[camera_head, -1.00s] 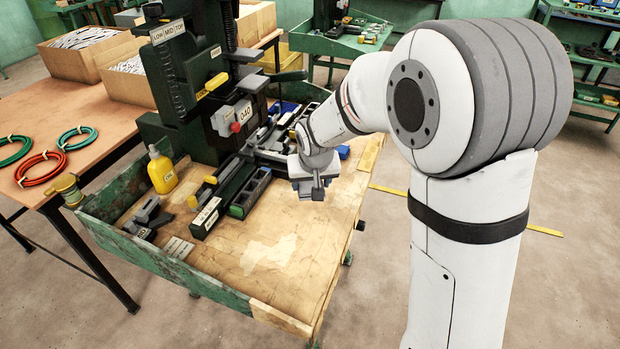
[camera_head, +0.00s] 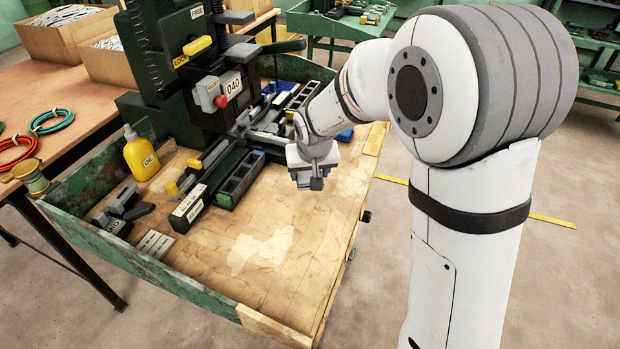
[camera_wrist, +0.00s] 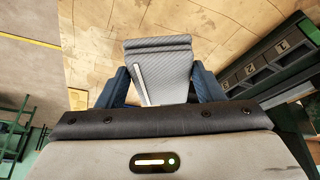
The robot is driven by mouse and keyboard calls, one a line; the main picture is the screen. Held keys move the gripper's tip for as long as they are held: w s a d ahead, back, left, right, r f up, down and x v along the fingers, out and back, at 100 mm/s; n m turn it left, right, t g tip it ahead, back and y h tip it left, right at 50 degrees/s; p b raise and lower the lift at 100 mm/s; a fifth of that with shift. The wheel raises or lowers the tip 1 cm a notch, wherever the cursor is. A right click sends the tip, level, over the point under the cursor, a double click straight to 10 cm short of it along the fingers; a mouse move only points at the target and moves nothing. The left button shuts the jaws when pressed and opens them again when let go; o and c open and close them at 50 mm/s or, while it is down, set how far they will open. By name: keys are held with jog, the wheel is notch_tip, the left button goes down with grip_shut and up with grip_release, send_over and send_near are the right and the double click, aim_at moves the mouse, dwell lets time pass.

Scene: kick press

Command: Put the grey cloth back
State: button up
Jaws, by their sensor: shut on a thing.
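My gripper (camera_wrist: 160,88) is shut on the grey cloth (camera_wrist: 160,62) in the wrist view. The cloth is a folded, ribbed grey piece with a pale stripe, held between two blue fingers. It is over the wooden bench top (camera_wrist: 105,35); the gap beneath it cannot be judged. In the head view my gripper (camera_head: 315,180) is over the right part of the bench, right of the press (camera_head: 205,85). The cloth is hard to make out there, with the wrist covering most of it.
A numbered compartment rack (camera_wrist: 270,65) is right in the wrist view. In the head view, a yellow oil bottle (camera_head: 140,154), a labelled dark block (camera_head: 189,208) and a partitioned tray (camera_head: 240,179) stand on the bench. Its front middle is clear, with a pale patch (camera_head: 262,248).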

jog(key=shift+s+f, duration=0.1)
jog(key=shift+f, duration=0.05)
dwell(0.4)
jog(key=shift+f+b, duration=0.25)
jog(key=shift+b, duration=0.25)
jog(key=shift+f+b, duration=2.15)
jog(key=shift+f, duration=0.45)
jog(key=shift+f+b, duration=0.6)
jog(key=o, duration=1.1)
